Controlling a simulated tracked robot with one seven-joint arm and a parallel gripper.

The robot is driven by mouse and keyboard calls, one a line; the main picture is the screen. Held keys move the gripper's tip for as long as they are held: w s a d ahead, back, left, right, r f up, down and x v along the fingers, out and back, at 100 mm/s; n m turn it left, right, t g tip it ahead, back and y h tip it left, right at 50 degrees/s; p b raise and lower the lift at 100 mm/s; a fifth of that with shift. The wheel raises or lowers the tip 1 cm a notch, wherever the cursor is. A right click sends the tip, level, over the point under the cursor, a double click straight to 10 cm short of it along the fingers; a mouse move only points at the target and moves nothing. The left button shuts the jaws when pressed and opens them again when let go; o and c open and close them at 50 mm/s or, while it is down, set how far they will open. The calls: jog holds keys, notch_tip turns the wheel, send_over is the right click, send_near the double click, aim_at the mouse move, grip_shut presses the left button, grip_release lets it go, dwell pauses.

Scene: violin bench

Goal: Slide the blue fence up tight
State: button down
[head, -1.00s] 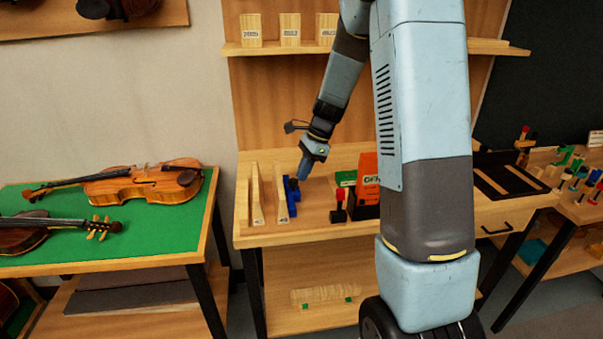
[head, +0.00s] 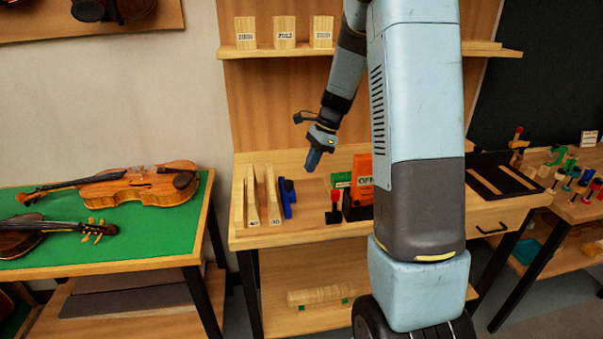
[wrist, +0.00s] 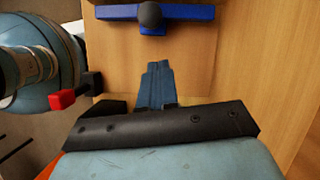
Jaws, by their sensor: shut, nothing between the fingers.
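The blue fence (head: 288,198) stands on the bench just right of upright, wedge-like wooden pieces (head: 273,195). I cannot tell whether it touches the nearest one. In the wrist view the blue fence (wrist: 185,13) crosses the top edge, with a dark round knob on it. My gripper (head: 312,163) is shut and empty, above the bench and to the right of the fence. Its fingertips (wrist: 157,68) show in the wrist view, pointing toward the fence with bare wood visible between them.
A red-topped black tool (head: 333,208) and an orange box (head: 362,172) stand right of the fence. The red-topped tool's red part also shows in the wrist view (wrist: 62,98). A green table (head: 150,230) with violins is at left. Bench space right of the fence is partly clear.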

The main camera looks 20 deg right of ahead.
jog(key=v, duration=0.7)
jog(key=m+t, duration=0.2)
jog(key=m, duration=0.2)
send_near(288, 191)
jog(key=d+f, duration=0.4)
jog(key=shift+s+d+f, duration=0.1)
jog(key=shift+s, duration=0.2)
jog(key=shift+w+a, duration=0.25)
jog(key=shift+a, duration=0.3)
jog(key=shift+w+a, duration=0.2)
jog(key=shift+a, duration=0.35)
jog(key=shift+w+a, duration=0.3)
jog(key=shift+a, duration=0.5)
